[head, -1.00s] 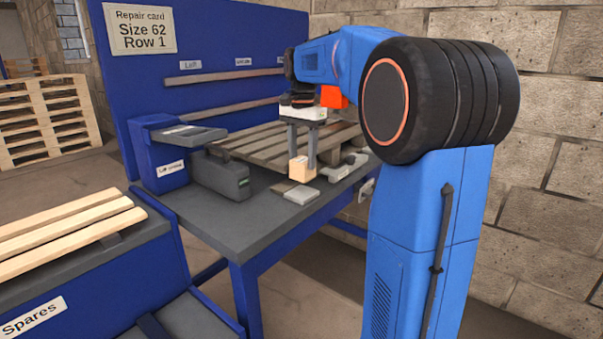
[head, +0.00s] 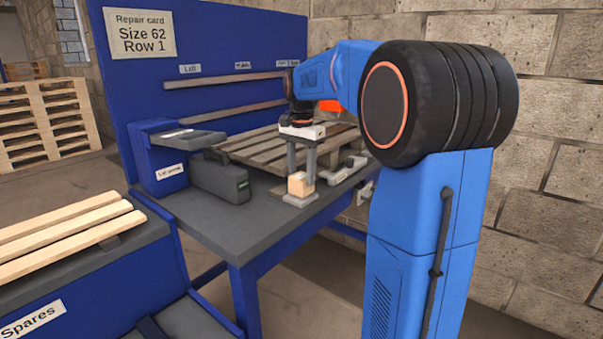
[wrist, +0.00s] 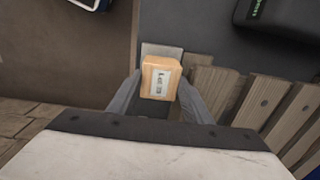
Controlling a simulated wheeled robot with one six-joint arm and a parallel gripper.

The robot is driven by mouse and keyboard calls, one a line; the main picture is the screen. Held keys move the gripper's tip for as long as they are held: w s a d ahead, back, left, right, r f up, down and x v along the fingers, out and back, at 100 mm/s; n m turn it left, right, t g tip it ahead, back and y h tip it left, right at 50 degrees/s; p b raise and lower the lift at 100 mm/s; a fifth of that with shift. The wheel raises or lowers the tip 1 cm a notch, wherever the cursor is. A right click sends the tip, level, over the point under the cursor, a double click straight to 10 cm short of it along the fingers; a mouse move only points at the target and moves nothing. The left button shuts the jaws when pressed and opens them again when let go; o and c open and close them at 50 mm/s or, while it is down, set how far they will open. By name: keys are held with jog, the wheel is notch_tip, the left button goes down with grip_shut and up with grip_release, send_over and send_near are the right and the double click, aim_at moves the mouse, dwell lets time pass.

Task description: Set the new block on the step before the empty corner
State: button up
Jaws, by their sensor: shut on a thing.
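The new block (head: 298,186) is a small pale wooden block, and my gripper (head: 302,180) is shut on it. In the wrist view the block (wrist: 160,80) sits between both fingers, with a small printed label facing the camera. The step is a small light grey plate (head: 299,201) at the bench's front edge, directly below the block. In the wrist view the step (wrist: 162,48) shows just past the block. I cannot tell whether block and step touch. The slatted pallet (head: 250,147) lies behind; its near corner is hidden by my gripper.
A dark grey case (head: 220,178) stands on the bench left of the step. A light grey clamp-like fitting (head: 345,168) is close on the right. The bench top (head: 235,222) is clear in front. Spare boards (head: 65,235) lie at the lower left.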

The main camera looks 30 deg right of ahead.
aim_at(301, 176)
jog(key=shift+s+f, duration=0.2)
jog(key=shift+f, duration=0.75)
jog(key=o, duration=0.8)
jog(key=shift+r, duration=0.6)
notch_tip(301, 176, up, 12)
jog(key=s+a+f+n+t, duration=0.1)
jog(key=s+a+f+n, duration=0.3)
jog(key=s, duration=0.3)
jog(key=s+a+f+n+t, duration=0.1)
jog(key=s+a+f+n, duration=0.25)
jog(key=s+a, duration=0.3)
jog(key=s+a+f+n+t, duration=0.1)
jog(key=s+a+f+n, duration=0.1)
jog(key=s+f, duration=0.6)
jog(key=s+a+f+n+t, duration=0.1)
jog(key=s+a+f+n, duration=0.2)
jog(key=s+f, duration=0.5)
jog(key=shift+s+a+f+n+t, duration=0.15)
jog(key=shift+f+n+t, duration=0.25)
jog(key=shift+n, duration=0.35)
